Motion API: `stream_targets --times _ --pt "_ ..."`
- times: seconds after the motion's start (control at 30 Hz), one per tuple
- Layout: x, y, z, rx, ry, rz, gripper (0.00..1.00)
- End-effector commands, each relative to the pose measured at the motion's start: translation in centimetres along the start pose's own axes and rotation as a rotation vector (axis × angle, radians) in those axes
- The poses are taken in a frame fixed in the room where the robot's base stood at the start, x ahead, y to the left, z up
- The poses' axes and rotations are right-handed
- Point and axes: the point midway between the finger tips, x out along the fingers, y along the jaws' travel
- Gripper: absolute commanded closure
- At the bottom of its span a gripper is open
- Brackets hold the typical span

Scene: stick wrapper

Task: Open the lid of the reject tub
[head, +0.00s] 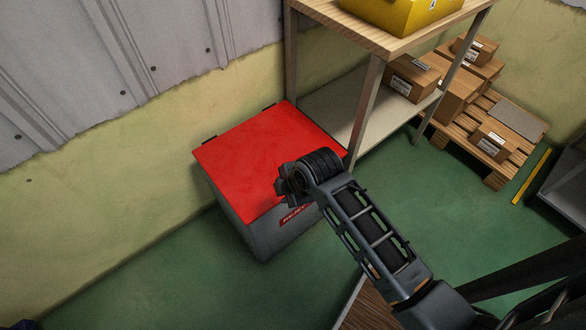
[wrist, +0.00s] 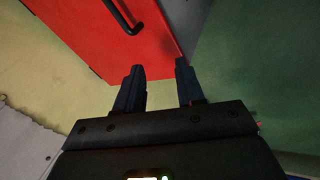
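The reject tub (head: 262,229) is a grey bin with a red label on its front, partly hidden by my arm. Its flat red lid (head: 245,155) lies shut on top, with dark hinges along the wall side. In the wrist view the red lid (wrist: 75,30) fills the upper middle, and a black bar handle (wrist: 122,16) shows at the top edge. The handle is not visible in the head view. My gripper (head: 285,183) is over the lid's front right part. In the wrist view my gripper (wrist: 159,68) has its fingers apart with nothing between them, short of the handle.
A shelf unit (head: 367,105) with a yellow bin (head: 400,12) stands close to the tub's right. A pallet (head: 497,160) with cardboard boxes is farther right. A wall runs behind the tub. Green floor (head: 170,280) is clear to the front left.

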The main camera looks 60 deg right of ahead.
Motion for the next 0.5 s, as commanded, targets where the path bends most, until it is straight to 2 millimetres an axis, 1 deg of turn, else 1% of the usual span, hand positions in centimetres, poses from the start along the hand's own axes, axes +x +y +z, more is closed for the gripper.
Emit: stream_targets --times 0.03,0.1,0.2,0.33,0.43,0.5 --pt "1.1 2.1 1.0 -0.050 -0.021 -0.029 0.62" --pt "1.7 4.0 2.2 -0.126 -0.044 -0.084 0.62" --pt "2.0 6.3 4.0 -0.215 -0.066 -0.155 0.62" --pt "1.9 8.2 5.5 -0.292 -0.079 -0.219 0.62" --pt "1.9 8.8 6.2 -0.320 -0.083 -0.246 0.62" --pt "2.1 8.9 6.4 -0.330 -0.083 -0.255 0.62"
